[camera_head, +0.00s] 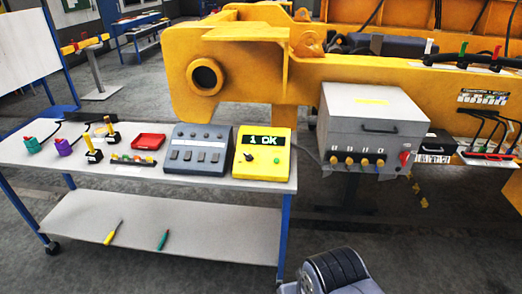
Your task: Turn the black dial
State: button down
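The black dial (249,157) is a small round knob on the lower left of the front of a yellow box (240,169). The box stands at the right end of a white-topped workbench. A green button (277,161) sits to the right of the dial. The dial's exact pointing direction is too small to tell. Nothing touches the dial. My gripper is not in view; a grey and black part at the bottom edge appears to be my arm.
A grey sloped panel (196,165) stands left of the yellow box. A red tray (148,142) and small parts lie further left on the bench (60,161). A grey cabinet (372,110) with yellow knobs is at right, before a large yellow casting (240,65). Open floor lies in front.

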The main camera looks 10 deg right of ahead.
aim_at(249, 158)
jog(key=i, duration=1.6)
